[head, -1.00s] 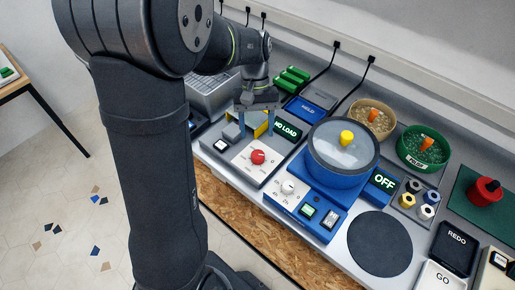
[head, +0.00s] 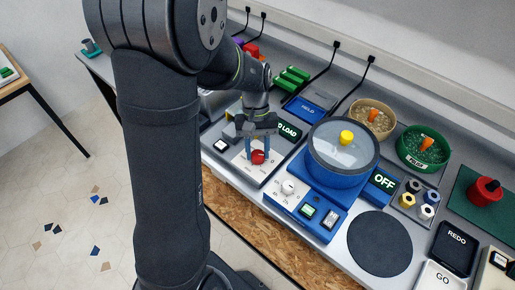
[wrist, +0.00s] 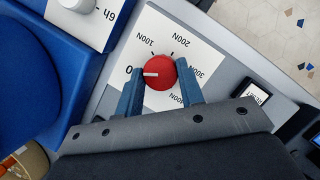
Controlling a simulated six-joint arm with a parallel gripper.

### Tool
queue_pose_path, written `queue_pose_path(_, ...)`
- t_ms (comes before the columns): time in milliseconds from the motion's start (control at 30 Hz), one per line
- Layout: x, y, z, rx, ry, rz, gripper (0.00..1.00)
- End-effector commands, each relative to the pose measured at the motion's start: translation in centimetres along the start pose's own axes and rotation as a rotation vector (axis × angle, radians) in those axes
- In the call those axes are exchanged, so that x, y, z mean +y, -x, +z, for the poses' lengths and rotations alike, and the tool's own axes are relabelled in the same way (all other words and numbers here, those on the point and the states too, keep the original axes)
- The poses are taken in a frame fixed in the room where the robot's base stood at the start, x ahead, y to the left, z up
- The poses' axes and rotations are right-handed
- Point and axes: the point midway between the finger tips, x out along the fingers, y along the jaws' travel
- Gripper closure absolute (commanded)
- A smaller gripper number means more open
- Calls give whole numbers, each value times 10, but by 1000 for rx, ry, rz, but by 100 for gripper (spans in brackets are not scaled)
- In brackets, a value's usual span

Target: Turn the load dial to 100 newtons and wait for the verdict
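The red load dial (wrist: 160,72) sits on a white plate with marks from 0 through 100N, 200N and 300N upward. Its white pointer line is at 0. My gripper (head: 258,156) is down at the dial, with one blue finger on each side of it. In the wrist view my gripper (wrist: 160,78) has its fingertips very close to the dial's sides; I cannot tell whether they touch it. The tester's display (head: 288,131) shows green letters, partly hidden by my gripper, reading "O LOAD".
A white-capped button (head: 221,145) labelled RESET lies left of the dial. A blue machine (head: 335,180) with a clear lid and white knob (head: 289,187) stands close on the right. An OFF display (head: 384,181) is beyond it.

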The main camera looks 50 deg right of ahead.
Motion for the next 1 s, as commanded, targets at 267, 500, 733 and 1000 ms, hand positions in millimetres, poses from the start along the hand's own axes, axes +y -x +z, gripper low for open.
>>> queue_pose_path(267,0,0,0,0,-19,-8,88)
queue_pose_path(500,2,1,0,0,-118,-49,88)
queue_pose_path(733,3,1,0,1,-296,-123,88)
queue_pose_path(1000,4,0,1,2,-533,-221,88)
